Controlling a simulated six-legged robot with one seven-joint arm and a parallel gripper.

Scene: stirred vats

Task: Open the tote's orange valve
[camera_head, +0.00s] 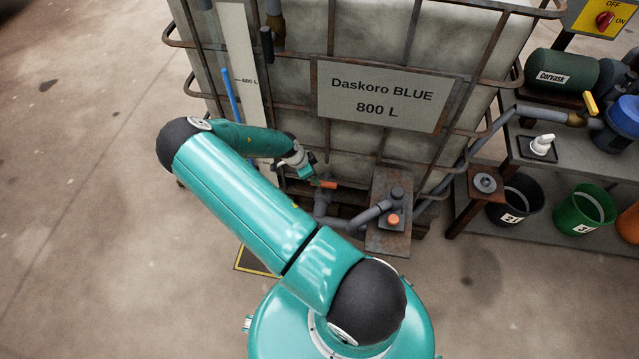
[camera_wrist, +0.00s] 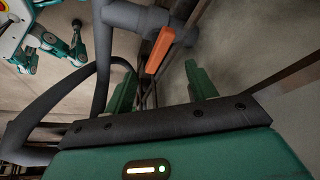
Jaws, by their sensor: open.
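The tote (camera_head: 352,45) is a whitish tank in a rusty cage, with a sign reading "Daskoro BLUE 800 L". Its orange valve handle (camera_head: 328,184) sits low at the front, on grey piping. In the wrist view the orange handle (camera_wrist: 160,50) lies just beyond the fingertips and between their lines, slanted, beside a grey pipe. My gripper (camera_head: 312,178) is at the handle's left in the head view, close to it. In the wrist view my gripper (camera_wrist: 161,82) has its two green fingers apart with nothing between them. Whether a finger touches the handle I cannot tell.
A grey pipe (camera_head: 368,214) with an orange-capped fitting (camera_head: 393,219) runs right of the handle. Cage bars stand close behind it. A shelf (camera_head: 560,155) with a pump and buckets stands at the right. The floor at left is clear.

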